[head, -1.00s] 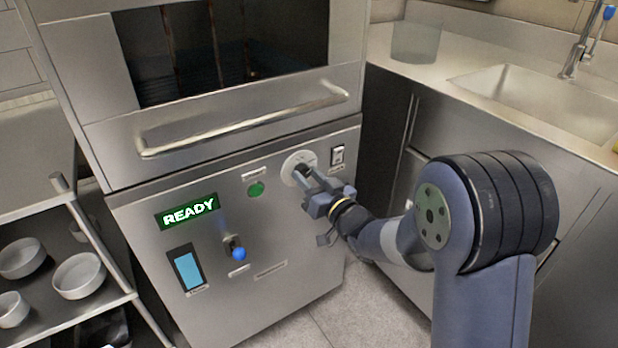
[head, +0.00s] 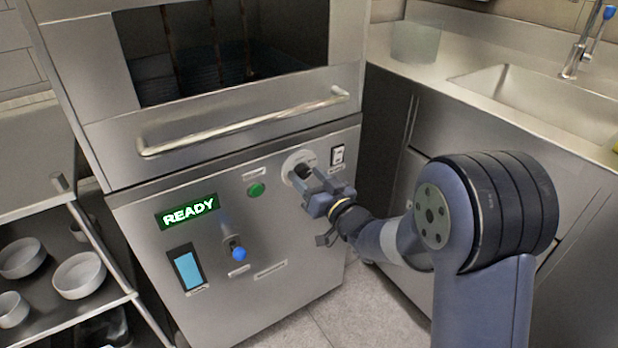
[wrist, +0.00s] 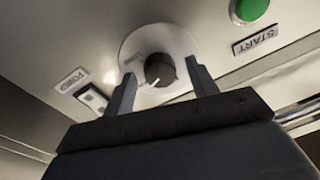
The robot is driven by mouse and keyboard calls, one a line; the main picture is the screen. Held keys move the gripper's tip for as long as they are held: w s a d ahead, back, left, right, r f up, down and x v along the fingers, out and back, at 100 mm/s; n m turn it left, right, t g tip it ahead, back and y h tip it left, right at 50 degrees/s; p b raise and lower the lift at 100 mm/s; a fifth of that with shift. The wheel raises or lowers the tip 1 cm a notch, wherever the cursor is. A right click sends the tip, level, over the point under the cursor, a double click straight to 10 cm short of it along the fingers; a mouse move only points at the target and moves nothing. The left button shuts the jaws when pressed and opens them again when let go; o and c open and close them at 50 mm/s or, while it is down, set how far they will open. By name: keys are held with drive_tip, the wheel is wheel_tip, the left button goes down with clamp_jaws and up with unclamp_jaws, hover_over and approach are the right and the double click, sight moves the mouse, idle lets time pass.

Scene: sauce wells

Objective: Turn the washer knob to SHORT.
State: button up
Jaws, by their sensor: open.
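The washer (head: 300,240) stands ahead with a panel below its door. Its dark round knob (wrist: 159,69) sits on a pale dial plate (wrist: 138,43) with a white pointer mark; the dial lettering is too small to read. In the head view the dial plate (head: 291,160) shows behind my gripper, which partly hides the knob. My gripper (wrist: 160,88) is open, with one finger on each side of the knob in the wrist view. I cannot tell whether the fingers touch it.
A POWER rocker switch (head: 338,156) is right of the dial, and a green START button (head: 256,189) is left. A READY display (head: 188,212) and a blue-tipped lever (head: 238,252) are farther left. The door handle bar (head: 245,122) crosses above. A sink counter (head: 480,85) stands right.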

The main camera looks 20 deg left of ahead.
drive_tip(key=shift+d, duration=0.1)
drive_tip(key=p+v, duration=0.1)
drive_tip(key=v, duration=0.9)
drive_tip(key=shift+s+d, duration=0.2)
drive_tip(key=shift+d, duration=0.05)
drive_tip(key=shift+a, duration=0.1)
drive_tip(key=b+x, duration=0.1)
drive_tip(key=x, duration=0.9)
drive_tip(key=shift+w+a, duration=0.25)
drive_tip(key=shift+a, duration=0.05)
